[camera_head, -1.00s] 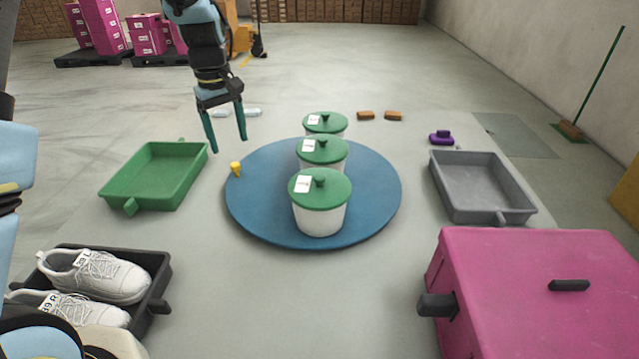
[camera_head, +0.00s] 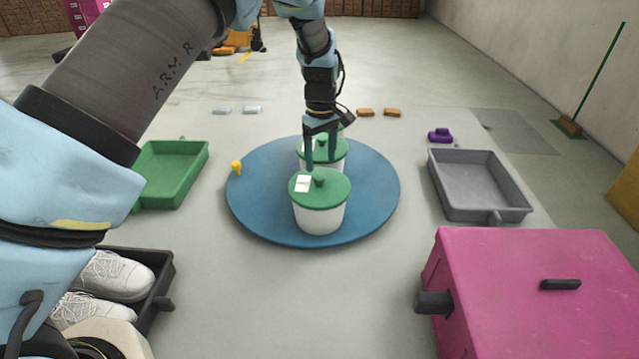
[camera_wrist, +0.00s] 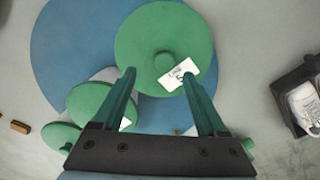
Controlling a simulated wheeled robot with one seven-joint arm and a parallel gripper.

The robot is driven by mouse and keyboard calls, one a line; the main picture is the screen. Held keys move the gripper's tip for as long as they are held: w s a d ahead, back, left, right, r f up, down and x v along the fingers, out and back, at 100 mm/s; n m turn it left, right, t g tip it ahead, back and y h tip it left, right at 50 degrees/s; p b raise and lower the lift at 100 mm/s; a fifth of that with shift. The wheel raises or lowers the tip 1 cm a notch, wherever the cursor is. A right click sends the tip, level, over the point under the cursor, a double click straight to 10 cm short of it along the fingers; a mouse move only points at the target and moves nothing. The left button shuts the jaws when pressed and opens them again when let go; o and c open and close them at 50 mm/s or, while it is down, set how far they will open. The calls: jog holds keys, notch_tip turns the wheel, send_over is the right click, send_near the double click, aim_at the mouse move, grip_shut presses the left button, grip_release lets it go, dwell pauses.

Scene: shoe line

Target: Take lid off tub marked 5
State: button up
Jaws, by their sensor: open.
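Three white tubs with green knobbed lids stand in a row on a round blue disc (camera_head: 375,190). The middle tub (camera_head: 337,167) is partly hidden behind my fingers, and the far tub almost wholly. My gripper (camera_head: 321,165) is open, pointing down above the row, with nothing between its fingers. The two other lids show lower left in the wrist view.
A green tray (camera_head: 175,172) is left, a grey tray (camera_head: 475,185) right. A black tray (camera_head: 158,300) with white shoes is near left, a magenta box (camera_head: 530,290) near right. A small yellow thing (camera_head: 236,167) sits on the disc's left edge. Bare floor lies between.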

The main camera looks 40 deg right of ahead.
aim_at(320, 177)
jog(key=f, duration=0.2)
jog(key=f+p, duration=0.1)
jog(key=shift+s+a+f+p, duration=0.1)
jog(key=shift+a+f+p, duration=0.2)
jog(key=shift+a+f, duration=0.05)
jog(key=shift+f, duration=0.55)
grip_shut()
